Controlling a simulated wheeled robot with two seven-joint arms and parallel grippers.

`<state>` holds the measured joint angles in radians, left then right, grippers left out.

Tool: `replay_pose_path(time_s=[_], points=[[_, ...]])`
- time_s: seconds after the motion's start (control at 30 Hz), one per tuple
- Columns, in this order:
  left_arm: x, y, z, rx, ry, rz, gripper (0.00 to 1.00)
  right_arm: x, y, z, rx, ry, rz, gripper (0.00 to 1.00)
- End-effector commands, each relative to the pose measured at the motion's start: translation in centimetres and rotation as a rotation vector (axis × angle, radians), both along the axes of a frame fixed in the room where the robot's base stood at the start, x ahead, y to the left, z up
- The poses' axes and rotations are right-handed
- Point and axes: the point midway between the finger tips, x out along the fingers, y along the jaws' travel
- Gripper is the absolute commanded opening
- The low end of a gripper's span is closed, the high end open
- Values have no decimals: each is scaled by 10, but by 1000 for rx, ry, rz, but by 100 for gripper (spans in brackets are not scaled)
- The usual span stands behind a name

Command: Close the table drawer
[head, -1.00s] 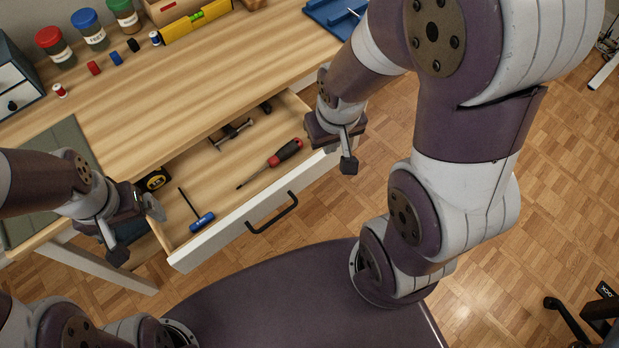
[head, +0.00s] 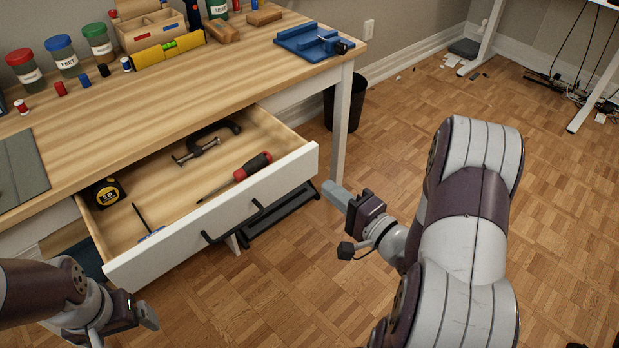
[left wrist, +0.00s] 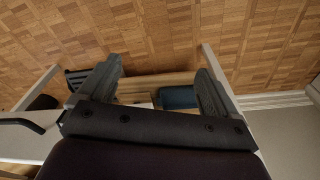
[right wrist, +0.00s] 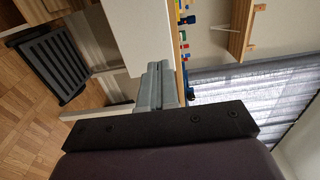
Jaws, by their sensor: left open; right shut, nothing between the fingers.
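The table drawer (head: 225,222) is pulled out from the wooden desk (head: 190,95), with a white front and a black handle (head: 233,222). Inside lie a red-and-black screwdriver (head: 240,174), a clamp (head: 205,145), a yellow-black tape measure (head: 104,193) and a partly hidden blue-handled tool. My left gripper (head: 130,322) is open and empty, in front of and below the drawer's left end in the head view. My right gripper (head: 340,212) is shut and empty, to the right of the drawer front and apart from it. The right wrist view shows its closed fingers (right wrist: 158,85).
Jars, spools, a yellow level (head: 168,52) and a blue vise-like tool (head: 312,42) stand on the desk top. A black bin (head: 346,104) is behind the desk's right leg. A black footrest (head: 280,214) lies under the drawer. Open floor is at the right.

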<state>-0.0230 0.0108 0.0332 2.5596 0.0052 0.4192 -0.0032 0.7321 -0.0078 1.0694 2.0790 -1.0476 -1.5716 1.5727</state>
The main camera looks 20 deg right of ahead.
Motion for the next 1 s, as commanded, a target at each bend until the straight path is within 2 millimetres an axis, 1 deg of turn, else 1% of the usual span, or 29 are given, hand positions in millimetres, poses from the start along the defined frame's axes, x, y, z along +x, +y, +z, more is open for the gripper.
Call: replay_pose_path(time_s=[0.03, 0.2, 0.3, 0.4, 0.53, 0.87, 1.0], points=[[0, 0, -7, 0, 0, 0, 93, 10, 5, -3, -3, -2, 7, 0], [0, 0, -18, 0, 0, 0, 93, 43, 16, -3, -2, -3, 5, 0], [0, 0, -23, 0, 1, 0, 93, 58, 20, -2, -1, -3, 2, 0], [0, 0, -26, 0, 0, 0, 93, 67, 23, -2, -1, 0, 1, 0], [0, 0, -27, 0, 0, 0, 93, 74, 24, -1, -1, 0, -1, 0], [0, 0, -26, 0, 0, 0, 93, 74, 24, 0, -1, 1, -2, 0], [0, 0, -25, 0, 1, 0, 93, 79, 26, 0, -1, 1, 1, 0]])
